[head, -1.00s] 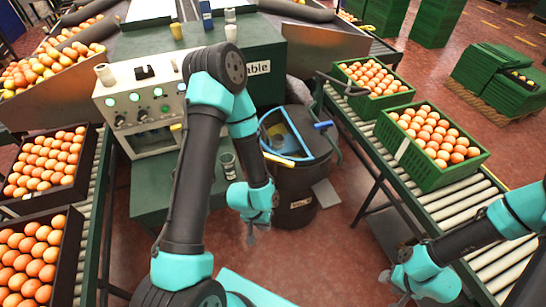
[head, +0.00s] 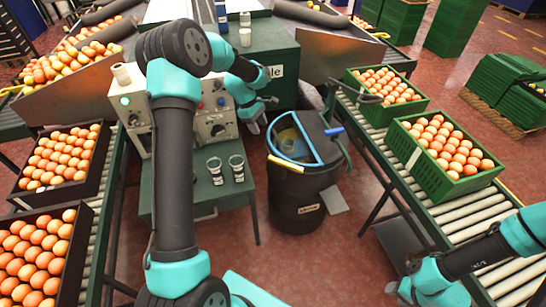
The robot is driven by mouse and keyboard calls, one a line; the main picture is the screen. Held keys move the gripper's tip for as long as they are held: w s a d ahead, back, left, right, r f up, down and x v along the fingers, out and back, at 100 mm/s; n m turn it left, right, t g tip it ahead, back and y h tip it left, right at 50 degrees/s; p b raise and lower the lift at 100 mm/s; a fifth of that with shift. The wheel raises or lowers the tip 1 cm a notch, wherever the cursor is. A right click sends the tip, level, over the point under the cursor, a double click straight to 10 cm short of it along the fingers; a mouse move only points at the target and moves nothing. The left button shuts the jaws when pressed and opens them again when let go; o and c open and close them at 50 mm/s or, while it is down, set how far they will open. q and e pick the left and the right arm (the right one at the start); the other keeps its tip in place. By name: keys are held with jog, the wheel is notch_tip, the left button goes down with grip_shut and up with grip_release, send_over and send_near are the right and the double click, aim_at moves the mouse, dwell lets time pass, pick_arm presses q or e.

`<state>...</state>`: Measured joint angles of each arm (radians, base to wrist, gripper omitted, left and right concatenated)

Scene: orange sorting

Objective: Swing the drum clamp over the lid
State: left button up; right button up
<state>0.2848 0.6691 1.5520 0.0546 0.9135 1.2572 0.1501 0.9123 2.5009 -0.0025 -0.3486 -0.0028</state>
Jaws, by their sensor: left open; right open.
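A dark drum (head: 298,208) stands on the floor right of the green bench. Its black lid (head: 312,127) has a blue-edged opening (head: 292,142) on the left part of the top. A dark clamp arm with a blue grip (head: 334,131) sits at the drum's right rim; I cannot tell whether it lies over the lid. A yellow piece (head: 286,163) shows at the front rim. My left gripper (head: 264,113) is open and empty, just beyond the drum's upper left rim and apart from the clamp. My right gripper (head: 396,287) is open and empty at the lower right, away from the drum.
Roller conveyors with green crates (head: 448,181) of oranges run right of the drum. Dark crates (head: 64,182) of oranges stand at the left. Two cups (head: 215,170) stand on the green bench beside the control box (head: 208,122). Floor in front of the drum is clear.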

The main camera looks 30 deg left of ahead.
aim_at(274, 158)
pick_arm(q)
jog(key=shift+w+a+r+n, duration=0.1)
jog(key=shift+a+r+n, duration=0.2)
jog(key=shift+r, duration=0.15)
jog(key=x, duration=1.7)
jog(key=shift+d+f, duration=0.15)
jog(key=shift+d, duration=0.05)
grip_shut()
